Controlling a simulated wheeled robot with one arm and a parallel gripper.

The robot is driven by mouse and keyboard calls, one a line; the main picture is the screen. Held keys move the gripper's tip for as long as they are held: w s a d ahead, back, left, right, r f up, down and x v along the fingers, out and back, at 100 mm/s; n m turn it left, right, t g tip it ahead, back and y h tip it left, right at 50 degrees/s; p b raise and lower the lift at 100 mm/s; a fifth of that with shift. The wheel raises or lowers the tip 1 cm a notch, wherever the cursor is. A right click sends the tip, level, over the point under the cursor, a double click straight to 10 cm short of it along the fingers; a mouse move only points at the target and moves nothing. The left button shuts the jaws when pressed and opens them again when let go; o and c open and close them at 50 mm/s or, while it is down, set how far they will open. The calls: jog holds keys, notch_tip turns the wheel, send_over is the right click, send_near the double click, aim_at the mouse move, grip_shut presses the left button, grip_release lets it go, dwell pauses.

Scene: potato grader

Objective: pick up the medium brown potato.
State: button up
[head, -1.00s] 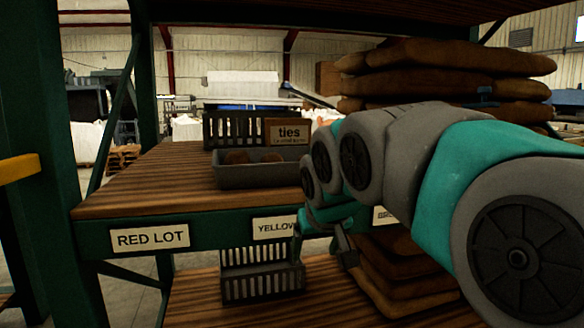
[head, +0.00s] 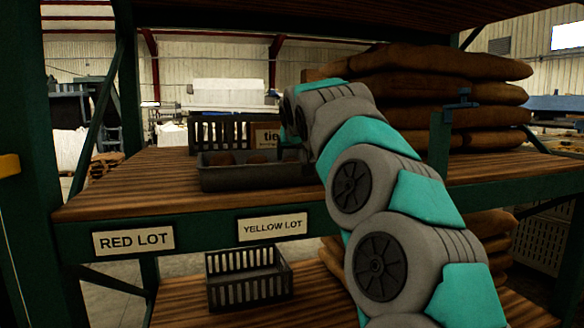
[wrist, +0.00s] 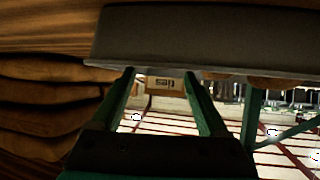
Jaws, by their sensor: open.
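A grey tray (head: 222,180) stands on the upper shelf, with several brown potatoes (head: 222,158) low inside it. I cannot tell which potato is the medium one. In the wrist view, which looks upside down, the tray's outer wall (wrist: 200,38) spans the top and potatoes (wrist: 270,82) show past its rim at the right. My gripper (wrist: 160,75) is open and empty, its two green fingers spread and pointing toward the tray rim, apart from any potato.
A slatted dark crate (head: 220,133) and a "ties" box (head: 265,135) stand behind the tray. Stacked brown sacks (head: 440,75) fill the shelf's right side. An empty slatted crate (head: 250,290) is on the lower shelf. The upper shelf left of the tray (head: 125,185) is bare.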

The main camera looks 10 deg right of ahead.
aim_at(292, 160)
jog(key=shift+a+r+p+x, duration=0.1)
jog(key=shift+p+x, duration=0.3)
jog(key=shift+x, duration=1.25)
jog(key=shift+a+r+p+x, duration=0.15)
jog(key=shift+p+x, duration=0.25)
jog(key=shift+x, duration=1.3)
jog(key=shift+w, duration=0.1)
jog(key=shift+c, duration=0.4)
jog(key=c, duration=1.1)
